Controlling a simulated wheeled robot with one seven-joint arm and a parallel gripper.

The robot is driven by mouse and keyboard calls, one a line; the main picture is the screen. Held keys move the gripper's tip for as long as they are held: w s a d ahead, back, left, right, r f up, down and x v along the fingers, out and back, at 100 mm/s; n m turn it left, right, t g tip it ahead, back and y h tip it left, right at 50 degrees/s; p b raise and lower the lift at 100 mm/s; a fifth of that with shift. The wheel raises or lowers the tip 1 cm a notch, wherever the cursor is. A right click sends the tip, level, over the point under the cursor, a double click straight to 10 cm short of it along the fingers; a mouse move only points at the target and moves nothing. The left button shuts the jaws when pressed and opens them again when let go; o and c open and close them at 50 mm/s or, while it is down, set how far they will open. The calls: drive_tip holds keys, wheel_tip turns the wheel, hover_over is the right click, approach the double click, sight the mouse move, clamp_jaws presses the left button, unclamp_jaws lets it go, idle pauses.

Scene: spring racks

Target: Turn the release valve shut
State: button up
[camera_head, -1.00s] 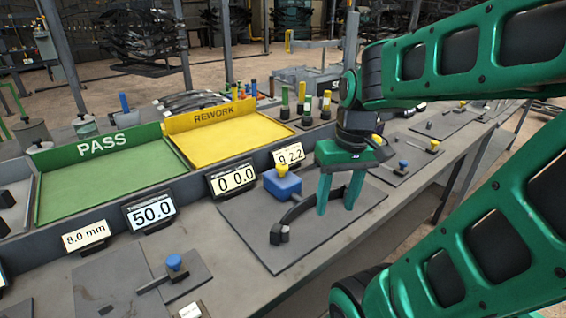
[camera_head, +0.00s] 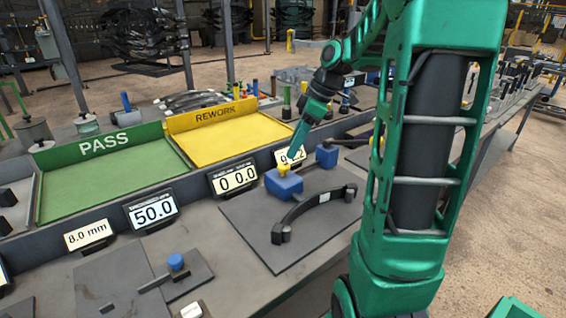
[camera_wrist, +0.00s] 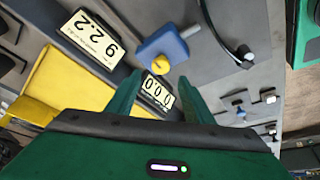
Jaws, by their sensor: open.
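A blue block (camera_head: 284,185) with a yellow knob (camera_head: 284,170) on top stands on the dark plate (camera_head: 268,250); I take this knob for the release valve, as no label on it is readable. In the wrist view the yellow knob (camera_wrist: 160,65) and blue block (camera_wrist: 163,45) lie just beyond my fingertips. My gripper (camera_head: 291,155) points down at the knob from above. In the wrist view my gripper (camera_wrist: 160,77) is open, its fingers either side of the knob's line. I cannot tell whether they touch it.
A curved dark bar (camera_head: 315,208) lies on the plate beside the blue block, with a second blue block (camera_head: 327,155) behind. Number displays (camera_head: 234,178) stand along the bench close by. A green PASS tray (camera_head: 105,180) and yellow REWORK tray (camera_head: 228,138) are to the left.

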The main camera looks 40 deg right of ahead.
sight(283, 165)
drive_tip(key=x, duration=0.7)
drive_tip(key=shift+s, duration=0.1)
drive_tip(key=shift+c, duration=0.2)
drive_tip(key=c, duration=1)
drive_tip(key=shift+a, duration=0.1)
